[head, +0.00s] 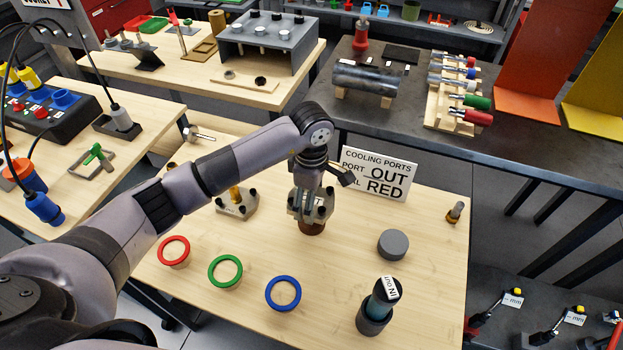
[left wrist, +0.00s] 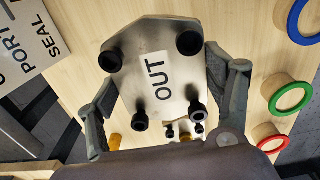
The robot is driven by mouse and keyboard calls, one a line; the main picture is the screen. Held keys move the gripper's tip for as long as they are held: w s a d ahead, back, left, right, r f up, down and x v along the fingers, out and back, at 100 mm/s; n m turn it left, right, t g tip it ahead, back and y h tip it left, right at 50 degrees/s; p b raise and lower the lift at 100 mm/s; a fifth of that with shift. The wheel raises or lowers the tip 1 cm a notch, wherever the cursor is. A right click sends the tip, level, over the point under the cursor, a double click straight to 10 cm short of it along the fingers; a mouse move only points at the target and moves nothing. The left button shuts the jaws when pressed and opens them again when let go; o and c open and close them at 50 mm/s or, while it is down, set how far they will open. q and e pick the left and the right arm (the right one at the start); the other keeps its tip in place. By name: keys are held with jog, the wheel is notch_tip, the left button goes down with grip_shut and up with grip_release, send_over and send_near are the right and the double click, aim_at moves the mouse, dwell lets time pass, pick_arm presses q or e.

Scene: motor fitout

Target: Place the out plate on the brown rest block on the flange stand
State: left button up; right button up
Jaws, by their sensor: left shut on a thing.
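My left gripper (head: 311,208) is shut on the out plate (head: 322,207), a grey metal plate with several black bolts. In the left wrist view the out plate (left wrist: 160,62) lies between both fingers, its OUT label facing the camera. The brown rest block (head: 312,229) shows just below the plate in the head view, mostly hidden by plate and gripper. I cannot tell whether the plate touches it. Another bolted plate with a brass-coloured fitting (head: 236,198) stands to the left on the table. My right gripper is in neither view.
Red (head: 173,250), green (head: 225,270) and blue (head: 283,293) rings lie along the front. A grey disc (head: 393,244) and a dark cup with a labelled tool (head: 376,312) are at right. The cooling ports sign (head: 378,175) stands behind the gripper.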

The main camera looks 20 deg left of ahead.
pick_arm(q)
jog(key=shift+f+p, duration=0.45)
jog(key=shift+f, duration=2)
jog(key=o, duration=1.6)
jog(key=shift+f, duration=0.1)
jog(key=shift+c, duration=0.2)
notch_tip(320, 180, up, 11)
jog(key=b, duration=0.3)
jog(key=shift+r, duration=0.55)
jog(key=shift+s+f, duration=0.1)
